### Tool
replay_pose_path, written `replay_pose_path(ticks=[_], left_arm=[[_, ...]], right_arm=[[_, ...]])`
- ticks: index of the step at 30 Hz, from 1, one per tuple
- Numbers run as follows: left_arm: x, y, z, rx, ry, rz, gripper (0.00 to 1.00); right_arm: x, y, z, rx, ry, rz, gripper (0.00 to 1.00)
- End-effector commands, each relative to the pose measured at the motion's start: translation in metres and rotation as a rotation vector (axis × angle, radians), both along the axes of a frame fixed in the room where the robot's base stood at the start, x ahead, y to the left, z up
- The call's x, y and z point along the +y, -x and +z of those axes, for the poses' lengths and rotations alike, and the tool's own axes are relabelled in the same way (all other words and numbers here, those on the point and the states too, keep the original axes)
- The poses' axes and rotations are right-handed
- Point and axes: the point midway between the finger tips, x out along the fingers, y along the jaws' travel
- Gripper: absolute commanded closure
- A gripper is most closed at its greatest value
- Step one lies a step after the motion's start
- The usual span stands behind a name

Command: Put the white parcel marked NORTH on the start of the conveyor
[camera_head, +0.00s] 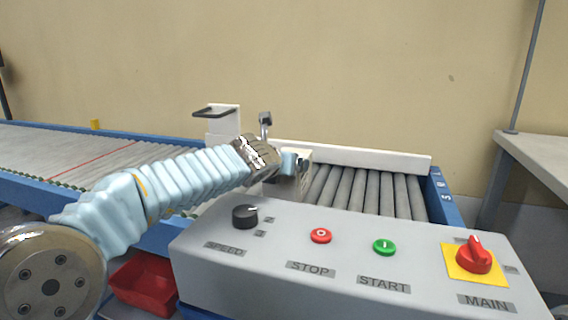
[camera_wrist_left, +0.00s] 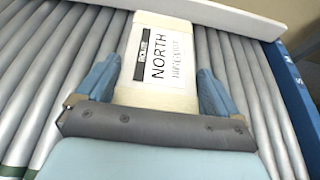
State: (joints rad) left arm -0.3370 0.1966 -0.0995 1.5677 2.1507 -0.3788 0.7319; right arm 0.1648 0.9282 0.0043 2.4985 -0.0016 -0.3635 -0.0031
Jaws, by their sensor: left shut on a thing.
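The white parcel (camera_wrist_left: 160,60) lies between the fingers of my left gripper (camera_wrist_left: 158,72) in the left wrist view, with its NORTH label facing the camera. My left gripper is shut on it, one blue finger on each side. In the head view the parcel (camera_head: 302,157) is partly hidden behind my left gripper (camera_head: 288,164) and the control panel. The conveyor's grey rollers (camera_head: 372,192) lie under and beside the parcel. I cannot tell whether the parcel touches them. My right gripper is not in view.
A grey control panel (camera_head: 340,275) with a speed knob, stop and start buttons and a main switch stands in front of the rollers. A white side rail (camera_head: 370,161) runs behind them. A red bin (camera_head: 146,284) sits below the belt (camera_head: 85,160). A table (camera_head: 540,150) stands at right.

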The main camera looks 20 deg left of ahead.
Motion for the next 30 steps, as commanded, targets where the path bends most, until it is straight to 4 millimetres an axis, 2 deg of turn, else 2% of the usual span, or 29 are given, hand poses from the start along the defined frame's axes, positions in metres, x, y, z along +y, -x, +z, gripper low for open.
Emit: replay_pose_path(ticks=[20,21,22,30], left_arm=[[0.000,0.000,-0.007,-0.004,0.000,-0.001,0.88],[0.000,0.000,-0.006,-0.005,0.000,-0.001,0.03],[0.000,0.000,-0.006,-0.004,0.000,-0.001,0.00],[0.000,0.001,-0.008,0.000,-0.001,0.000,0.00]], right_arm=[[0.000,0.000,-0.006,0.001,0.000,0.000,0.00],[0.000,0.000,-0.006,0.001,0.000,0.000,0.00],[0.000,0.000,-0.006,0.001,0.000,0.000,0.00],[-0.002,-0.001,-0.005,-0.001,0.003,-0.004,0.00]])
